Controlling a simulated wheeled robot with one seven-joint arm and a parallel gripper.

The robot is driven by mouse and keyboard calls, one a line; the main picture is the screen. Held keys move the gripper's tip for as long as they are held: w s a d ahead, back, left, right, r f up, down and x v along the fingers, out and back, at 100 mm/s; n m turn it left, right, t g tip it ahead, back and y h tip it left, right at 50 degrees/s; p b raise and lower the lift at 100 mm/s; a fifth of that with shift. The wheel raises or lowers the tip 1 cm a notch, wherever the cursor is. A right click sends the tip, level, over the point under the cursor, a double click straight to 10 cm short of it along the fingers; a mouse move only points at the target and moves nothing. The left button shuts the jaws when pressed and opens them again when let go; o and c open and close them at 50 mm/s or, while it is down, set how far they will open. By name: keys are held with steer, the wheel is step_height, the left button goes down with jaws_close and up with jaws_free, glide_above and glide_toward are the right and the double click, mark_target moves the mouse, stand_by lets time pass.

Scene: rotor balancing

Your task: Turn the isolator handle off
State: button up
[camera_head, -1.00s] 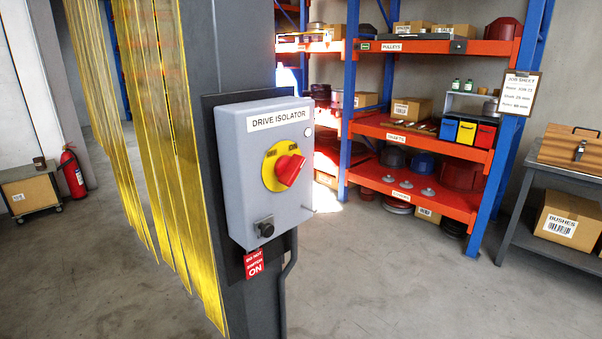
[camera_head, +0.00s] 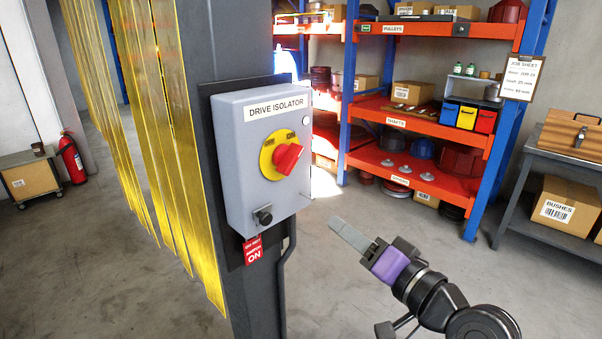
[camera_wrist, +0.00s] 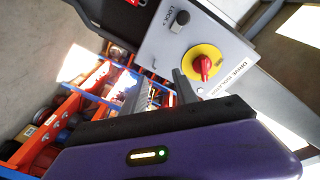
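The grey drive isolator box (camera_head: 240,189) is fixed to a dark post. Its red handle (camera_head: 288,158) sits on a round yellow plate (camera_head: 267,168) and points up and to the right. In the wrist view the red handle (camera_wrist: 203,66) and the yellow plate (camera_wrist: 189,62) show in full, beyond my fingers. My gripper (camera_head: 338,225) is to the right of and below the box in the head view, apart from the handle. In the wrist view the two grey fingers of my gripper (camera_wrist: 158,82) stand apart with nothing between them.
A dark knob (camera_head: 263,217) sticks out below the handle, with a red tag (camera_head: 252,249) under the box. Yellow strip curtains (camera_head: 165,130) hang left of the post. Orange shelves (camera_head: 420,126) stand behind. The floor between post and shelves is clear.

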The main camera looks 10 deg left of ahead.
mark_target(296, 161)
steer(key=w+a+r+n+g+y, duration=0.2)
steer(key=a+r+n+g, duration=0.1)
steer(key=r, duration=0.7)
steer(key=p+x, duration=0.1)
steer(key=x, duration=0.6)
steer(key=shift+a+r+p, duration=0.25)
steer(key=shift+a+p, duration=0.05)
steer(key=shift+a, duration=0.1)
jaws_close()
